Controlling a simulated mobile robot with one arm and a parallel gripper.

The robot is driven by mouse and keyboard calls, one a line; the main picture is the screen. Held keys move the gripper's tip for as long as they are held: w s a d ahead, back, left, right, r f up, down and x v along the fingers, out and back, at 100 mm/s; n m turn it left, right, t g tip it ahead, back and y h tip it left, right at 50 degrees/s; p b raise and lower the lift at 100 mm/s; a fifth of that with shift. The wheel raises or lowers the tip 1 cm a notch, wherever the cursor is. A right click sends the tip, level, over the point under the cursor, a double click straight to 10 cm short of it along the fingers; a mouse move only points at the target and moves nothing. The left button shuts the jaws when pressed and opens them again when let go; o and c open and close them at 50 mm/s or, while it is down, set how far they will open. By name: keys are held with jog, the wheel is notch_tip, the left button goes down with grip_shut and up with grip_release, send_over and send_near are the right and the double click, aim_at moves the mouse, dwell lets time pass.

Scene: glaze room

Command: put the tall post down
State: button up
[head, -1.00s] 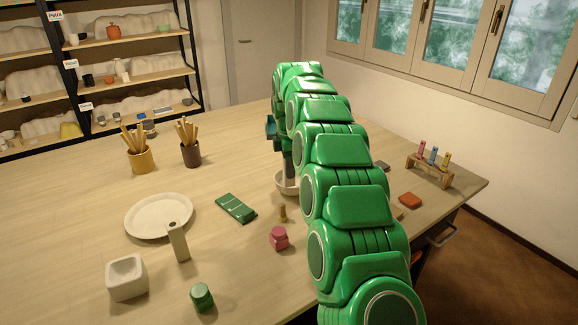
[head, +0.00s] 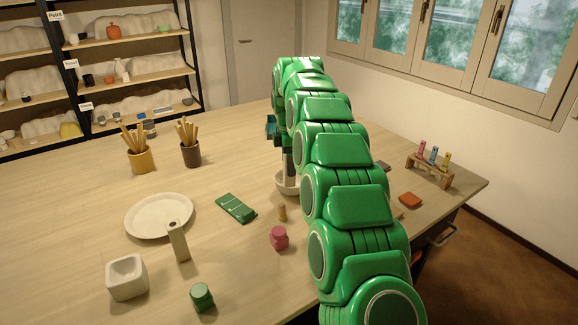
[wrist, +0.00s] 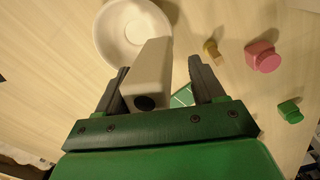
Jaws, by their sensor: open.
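A pale beige post (wrist: 152,75) with a dark round hole in its near end lies between the two dark fingers of my gripper (wrist: 165,82). The fingers are open, with a clear gap on the right side. The post's far end overlaps the rim of a white bowl (wrist: 112,38); I cannot tell whether it stands in the bowl or beside it. A similar post (head: 179,243) stands upright before the plate.
Near the bowl are a green tile (head: 236,208), a small wooden piece (head: 282,212) and a pink jar (head: 279,238). A plate (head: 150,228), a white block (head: 126,288), a green jar (head: 202,297) and two tool pots (head: 142,161) (head: 191,155) stand left. Bare tabletop lies between them.

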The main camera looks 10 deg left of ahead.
notch_tip(320, 180, up, 5)
jog(key=shift+r, duration=0.5)
